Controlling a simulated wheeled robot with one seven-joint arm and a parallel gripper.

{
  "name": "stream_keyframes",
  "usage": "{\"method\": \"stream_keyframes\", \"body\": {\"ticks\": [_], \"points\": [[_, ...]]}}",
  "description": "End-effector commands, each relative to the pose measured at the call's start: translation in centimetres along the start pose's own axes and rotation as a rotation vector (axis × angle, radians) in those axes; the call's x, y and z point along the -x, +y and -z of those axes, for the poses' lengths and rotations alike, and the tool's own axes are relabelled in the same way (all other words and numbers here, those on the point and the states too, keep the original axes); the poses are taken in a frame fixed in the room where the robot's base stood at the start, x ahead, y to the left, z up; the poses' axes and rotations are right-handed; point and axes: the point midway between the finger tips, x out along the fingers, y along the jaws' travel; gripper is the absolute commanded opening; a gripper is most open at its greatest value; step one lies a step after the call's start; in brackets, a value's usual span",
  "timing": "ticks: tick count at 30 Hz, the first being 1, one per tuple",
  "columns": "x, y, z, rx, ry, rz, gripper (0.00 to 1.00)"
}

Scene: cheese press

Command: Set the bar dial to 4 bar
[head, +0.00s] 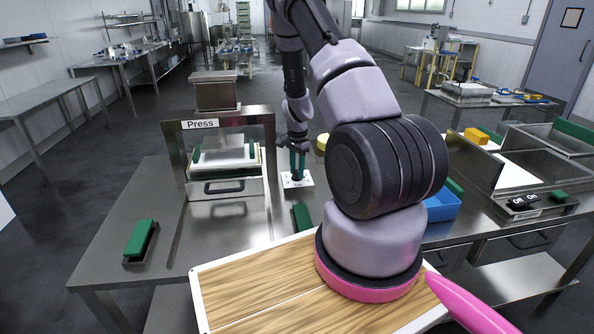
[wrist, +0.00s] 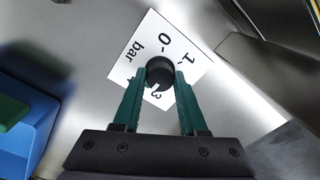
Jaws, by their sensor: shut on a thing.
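The bar dial is a round black knob (wrist: 160,72) on a white plate (wrist: 133,50) with printed marks. In the wrist view 0, 1, 3 and the word "bar" are readable; the other marks are partly covered by the knob and fingers. I cannot tell which mark the knob points to. My gripper (wrist: 160,82) has its two green fingers closed on the sides of the knob. In the head view the plate (head: 305,183) lies on the steel table right of the press, with my gripper (head: 297,168) upright over it.
The press (head: 170,150), labelled "Press", stands just left of the dial, its drawer front below. A blue bin (head: 443,207) and a labelled switch panel (head: 525,205) are on the right. A green-topped block (head: 138,238) lies at the table's left.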

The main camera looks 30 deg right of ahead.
Motion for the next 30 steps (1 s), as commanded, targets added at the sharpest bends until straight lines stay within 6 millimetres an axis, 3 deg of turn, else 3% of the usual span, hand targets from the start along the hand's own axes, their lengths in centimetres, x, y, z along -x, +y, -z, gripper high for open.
{"method": "stream_keyframes", "body": {"ticks": [15,30], "points": [[0.09,-0.17,0.01,-0.404,0.011,0.003,0.00],[0.08,-0.15,0.05,-0.528,0.014,0.003,0.00]]}}
